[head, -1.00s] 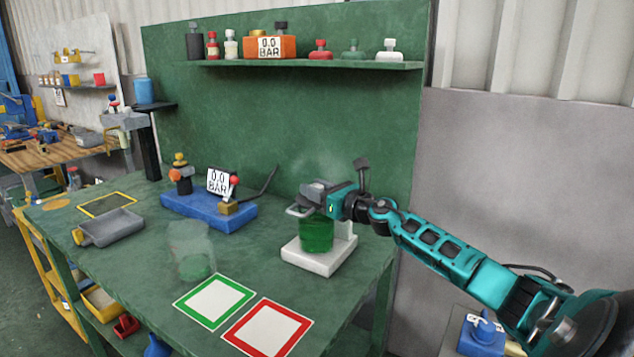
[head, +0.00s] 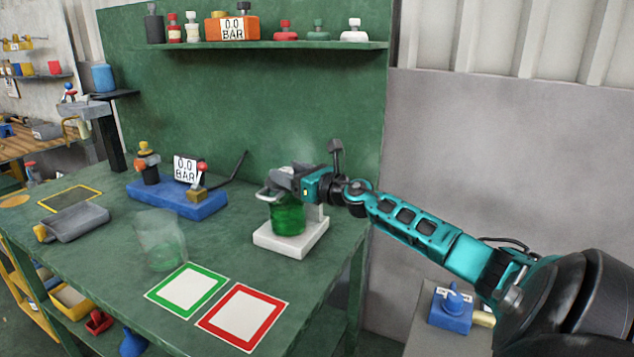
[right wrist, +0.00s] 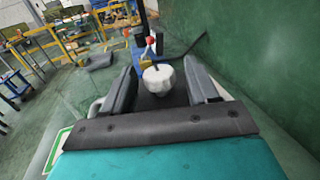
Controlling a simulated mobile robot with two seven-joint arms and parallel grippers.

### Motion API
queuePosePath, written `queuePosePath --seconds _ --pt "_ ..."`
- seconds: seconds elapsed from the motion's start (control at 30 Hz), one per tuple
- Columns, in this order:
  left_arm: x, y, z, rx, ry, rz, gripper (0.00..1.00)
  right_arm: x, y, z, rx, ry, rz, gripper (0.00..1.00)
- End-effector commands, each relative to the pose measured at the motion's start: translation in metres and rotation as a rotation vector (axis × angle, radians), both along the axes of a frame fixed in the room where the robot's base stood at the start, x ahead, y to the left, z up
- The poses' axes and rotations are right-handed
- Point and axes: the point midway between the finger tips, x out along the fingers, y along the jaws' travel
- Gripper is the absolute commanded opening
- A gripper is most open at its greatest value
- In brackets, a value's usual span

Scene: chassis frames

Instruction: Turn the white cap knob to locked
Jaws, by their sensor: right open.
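The white cap knob (right wrist: 158,78) shows in the right wrist view, between the two fingers of my right gripper (right wrist: 158,67). Gaps show on both sides of it, so the fingers are open around or over it. I cannot tell the exact height between them. In the head view my right gripper (head: 280,184) is over the top of a green vessel (head: 289,217) on a white base (head: 292,241). There the gripper hides the knob, and I see no locked mark. My left gripper is not in view.
A blue unit with a 0.0 BAR gauge (head: 186,168) stands left of the vessel. A clear beaker (head: 162,243), a grey tray (head: 76,223), a green-framed square (head: 187,290) and a red-framed square (head: 242,317) are on the bench. A shelf (head: 290,46) with bottles is above.

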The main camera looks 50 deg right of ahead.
Motion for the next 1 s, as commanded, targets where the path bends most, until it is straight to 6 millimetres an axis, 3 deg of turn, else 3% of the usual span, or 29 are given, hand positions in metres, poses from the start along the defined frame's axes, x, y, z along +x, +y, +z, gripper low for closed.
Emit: queuePosePath --seconds 1.0 --pt "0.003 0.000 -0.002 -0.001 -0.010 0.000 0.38 -0.108 -0.003 0.001 0.001 -0.001 0.002 0.59"
